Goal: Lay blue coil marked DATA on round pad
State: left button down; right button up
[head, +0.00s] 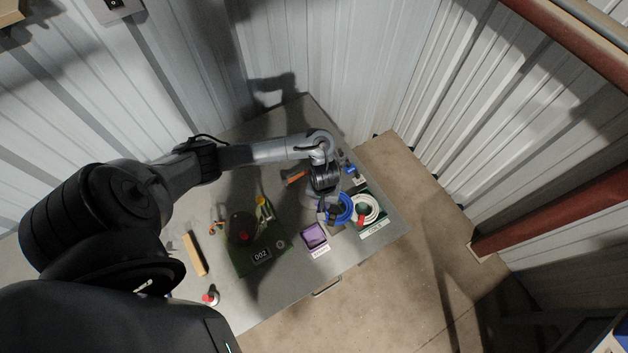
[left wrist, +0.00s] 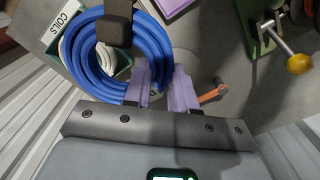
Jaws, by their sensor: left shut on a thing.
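The blue coil (head: 343,210) is at the right of the table, beside and partly over the tray with the white coil. It is large in the left wrist view (left wrist: 88,60), with a dark band across it; no DATA marking is readable. My left gripper (head: 325,208) is shut on the coil's edge, its pale fingers (left wrist: 163,90) around the blue strands. A dark round surface (head: 238,222) on the green base marked 002 looks like the round pad, though shadow makes this unsure. My right gripper is not in view.
A white coil (head: 370,207) lies in the green tray labelled COILS (head: 372,230). A purple tray (head: 314,236) stands between it and the green base (head: 281,244). A yellow-knobbed crank (left wrist: 299,63) sticks up there. An orange-handled tool (head: 296,177) lies behind.

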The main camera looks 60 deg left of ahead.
pick_arm(q)
jog(key=shift+s+a+f, duration=0.2)
jog(key=shift+s+a, duration=0.05)
jog(key=shift+a, duration=0.05)
jog(key=a+f+b, duration=0.3)
jog(key=a+b, duration=0.1)
jog(key=a, duration=0.1)
jog(key=b, duration=0.1)
send_over(303, 191)
jog(key=d, duration=0.1)
notch_tip(303, 191, down, 3)
jog(key=shift+f, duration=0.2)
jog(key=shift+a+f, duration=0.25)
jog(key=shift+a, duration=0.25)
jog(key=shift+f+b, duration=0.75)
jog(key=shift+f, duration=1.3)
jog(key=c, duration=1.2)
grip_release()
jog(key=shift+f, duration=0.15)
